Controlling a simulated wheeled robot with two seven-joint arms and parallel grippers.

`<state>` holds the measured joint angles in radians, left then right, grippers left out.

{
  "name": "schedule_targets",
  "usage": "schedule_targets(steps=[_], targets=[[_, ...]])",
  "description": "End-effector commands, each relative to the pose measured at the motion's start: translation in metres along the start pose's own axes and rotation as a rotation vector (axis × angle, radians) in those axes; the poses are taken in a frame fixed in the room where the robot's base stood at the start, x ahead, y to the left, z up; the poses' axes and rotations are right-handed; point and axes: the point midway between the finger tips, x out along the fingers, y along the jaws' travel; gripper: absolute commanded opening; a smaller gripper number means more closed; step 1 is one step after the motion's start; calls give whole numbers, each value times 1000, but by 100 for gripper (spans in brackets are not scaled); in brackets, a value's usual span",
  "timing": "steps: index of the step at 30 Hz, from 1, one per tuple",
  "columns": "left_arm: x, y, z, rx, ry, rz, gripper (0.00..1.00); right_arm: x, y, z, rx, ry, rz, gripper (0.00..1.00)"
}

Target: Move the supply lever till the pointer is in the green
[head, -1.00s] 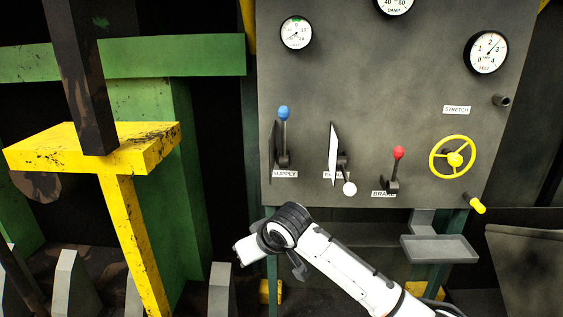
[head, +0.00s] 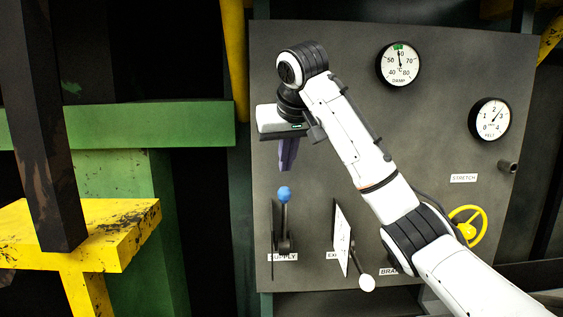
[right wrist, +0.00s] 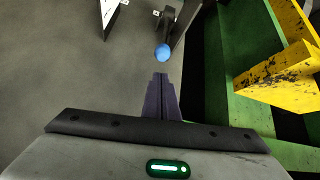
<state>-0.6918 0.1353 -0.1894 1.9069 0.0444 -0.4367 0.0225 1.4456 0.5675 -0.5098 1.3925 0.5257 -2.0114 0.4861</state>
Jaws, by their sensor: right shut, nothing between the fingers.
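The supply lever (head: 285,215) stands upright on the grey panel, with a blue ball knob and a SUPPLY label (head: 283,257) below it. Its knob (right wrist: 162,52) also shows in the right wrist view, just beyond my fingertips. My right gripper (head: 287,168) is shut and empty, pointing down a little above the blue knob in the head view, apart from it. Its purple fingers (right wrist: 161,76) show together in the right wrist view. My left gripper is not in view.
The DAMP gauge (head: 399,65) and FELT gauge (head: 490,119) are at the upper right of the panel. A white-knobbed lever (head: 366,283) and a white plate (head: 342,238) stand right of the supply lever. A yellow handwheel (head: 468,226) is partly covered by my arm.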

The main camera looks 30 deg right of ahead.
Motion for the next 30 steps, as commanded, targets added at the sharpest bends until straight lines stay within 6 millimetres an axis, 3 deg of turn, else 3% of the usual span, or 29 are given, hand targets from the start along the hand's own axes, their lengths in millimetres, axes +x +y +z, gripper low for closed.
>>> schedule_targets(steps=[6,12,20,26,30], targets=[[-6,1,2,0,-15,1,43,44,1,0,-1,-4,3,0],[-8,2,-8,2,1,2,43,68,0,0,-2,-1,1,0],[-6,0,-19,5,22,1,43,75,0,0,-1,1,0,0],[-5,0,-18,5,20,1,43,75,-1,0,-2,3,0,0],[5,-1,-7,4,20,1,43,82,-5,3,-7,57,12,0]])
